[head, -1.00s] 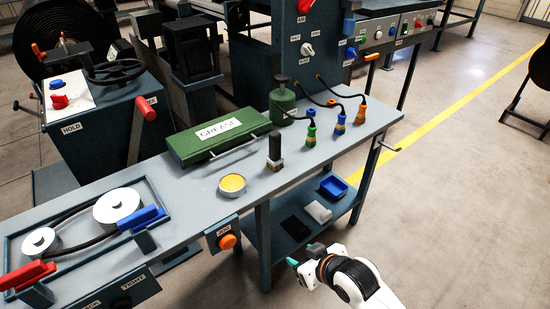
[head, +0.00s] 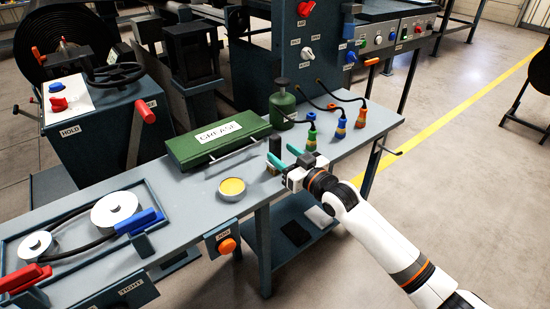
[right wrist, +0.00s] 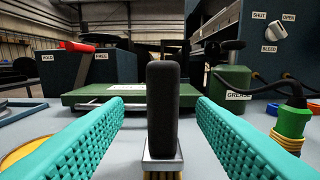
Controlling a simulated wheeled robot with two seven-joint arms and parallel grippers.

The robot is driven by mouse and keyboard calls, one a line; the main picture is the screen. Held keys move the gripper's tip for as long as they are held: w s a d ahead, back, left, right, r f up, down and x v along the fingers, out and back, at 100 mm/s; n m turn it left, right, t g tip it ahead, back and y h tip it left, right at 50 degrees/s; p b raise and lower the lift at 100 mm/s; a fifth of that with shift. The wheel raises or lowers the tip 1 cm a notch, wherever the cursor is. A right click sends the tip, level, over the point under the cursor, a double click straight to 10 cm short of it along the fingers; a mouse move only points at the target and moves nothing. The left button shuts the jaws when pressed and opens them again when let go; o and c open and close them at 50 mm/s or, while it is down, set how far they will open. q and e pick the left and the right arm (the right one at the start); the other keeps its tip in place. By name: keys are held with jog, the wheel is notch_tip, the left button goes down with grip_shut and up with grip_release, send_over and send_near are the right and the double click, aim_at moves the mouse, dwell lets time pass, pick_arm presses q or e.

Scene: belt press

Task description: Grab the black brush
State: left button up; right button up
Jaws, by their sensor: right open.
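The black brush (head: 274,148) stands upright on the grey bench, its lower part partly hidden by my gripper in the head view. In the right wrist view the brush (right wrist: 162,105) shows a black handle, a metal collar and pale bristles below. My right gripper (head: 284,160) is open at the brush. Its two teal fingers (right wrist: 160,125) lie on either side of the handle, with a gap on both sides. My left gripper is not in view.
A yellow-filled round tin (head: 232,189) sits left of the brush. Several cabled connectors (head: 311,137) stand to the right. A lower shelf (head: 318,238) is under the bench.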

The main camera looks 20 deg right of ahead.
aim_at(271, 140)
jog(key=shift+r+b+x, duration=0.15)
jog(key=shift+b+x, duration=0.05)
jog(key=shift+x, duration=1.35)
jog(key=shift+r+b+x, duration=0.15)
jog(key=shift+b+x, duration=0.05)
jog(key=shift+x, duration=1.4)
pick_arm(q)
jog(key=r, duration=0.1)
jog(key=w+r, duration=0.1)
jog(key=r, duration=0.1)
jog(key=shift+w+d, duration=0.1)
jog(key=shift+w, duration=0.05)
pick_arm(e)
jog(key=shift+d, duration=0.15)
jog(key=shift+c, duration=0.3)
jog(key=c, duration=1)
jog(key=shift+r, duration=0.3)
jog(key=shift+c, duration=0.2)
pick_arm(q)
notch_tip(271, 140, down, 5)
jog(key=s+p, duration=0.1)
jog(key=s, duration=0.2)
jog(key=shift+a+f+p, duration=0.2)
jog(key=shift+p, duration=0.2)
pick_arm(e)
notch_tip(271, 140, up, 10)
jog(key=shift+f, duration=0.25)
